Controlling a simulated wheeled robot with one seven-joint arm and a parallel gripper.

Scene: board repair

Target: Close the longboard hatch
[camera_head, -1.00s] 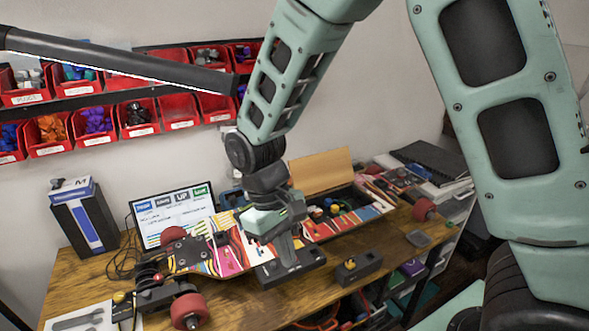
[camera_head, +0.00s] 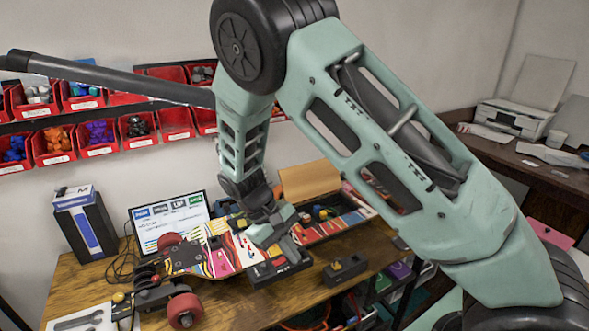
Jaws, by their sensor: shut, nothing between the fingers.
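The longboard (camera_head: 219,260) lies on the wooden workbench, its deck striped in many colours, with red wheels at its left end. Its hatch (camera_head: 309,181) is a tan lid that stands open at the back of a compartment (camera_head: 336,221). Several small coloured parts show inside the compartment. My gripper (camera_head: 280,250) is shut and empty. It points down at the near edge of the deck, just left of the open compartment, above a dark block. My arm hides the right end of the board. I cannot tell whether the fingertips touch anything.
A dark block (camera_head: 280,269) sits at the board's near side, and another small dark block (camera_head: 345,269) stands to its right. A screen (camera_head: 170,219) and a black-and-blue box (camera_head: 86,226) stand behind left. Red bins (camera_head: 53,146) line the wall. The bench front is fairly clear.

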